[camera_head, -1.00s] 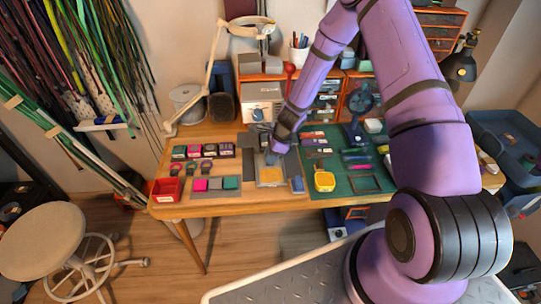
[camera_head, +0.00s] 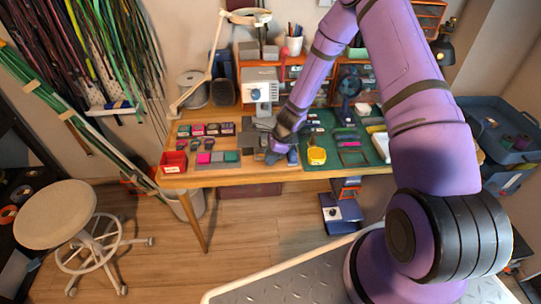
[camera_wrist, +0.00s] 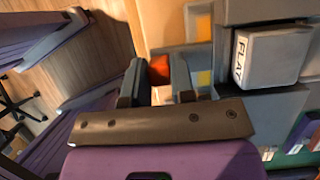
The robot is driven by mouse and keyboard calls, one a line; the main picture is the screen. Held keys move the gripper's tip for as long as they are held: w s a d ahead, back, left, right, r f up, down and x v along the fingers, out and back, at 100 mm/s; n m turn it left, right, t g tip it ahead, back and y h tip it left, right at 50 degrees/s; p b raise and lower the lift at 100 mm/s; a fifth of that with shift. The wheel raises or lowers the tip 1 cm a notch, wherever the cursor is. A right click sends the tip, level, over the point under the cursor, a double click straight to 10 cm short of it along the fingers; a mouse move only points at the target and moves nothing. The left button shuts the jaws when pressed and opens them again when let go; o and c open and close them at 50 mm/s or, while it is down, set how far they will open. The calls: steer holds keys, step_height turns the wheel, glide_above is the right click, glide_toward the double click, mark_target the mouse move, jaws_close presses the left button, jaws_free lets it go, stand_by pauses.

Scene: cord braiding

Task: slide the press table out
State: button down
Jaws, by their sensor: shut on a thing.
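My gripper (camera_head: 277,153) is low over the front middle of the wooden bench. In the wrist view its two dark fingers (camera_wrist: 160,80) are closed on an orange-red knob (camera_wrist: 159,67), partly hidden between them. Just beyond the knob is a pale grey plate (camera_wrist: 190,50) with yellow patches, which looks like the press table. A grey block marked "FLAT" (camera_wrist: 270,55) sits right of it. In the head view my gripper and forearm hide most of the press table and the knob.
A grey machine (camera_head: 260,88) stands behind my gripper. Colored blocks (camera_head: 218,157) and a red bin (camera_head: 174,161) lie left.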

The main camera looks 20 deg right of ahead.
steer(key=shift+s, duration=0.1)
steer(key=c, duration=1)
jaws_free()
steer(key=shift+o, duration=0.2)
steer(key=shift+r, duration=0.1)
steer(key=v, duration=1)
steer(key=shift+d+r, duration=0.15)
steer(key=shift+r, duration=0.1)
steer(key=shift+s, duration=0.1)
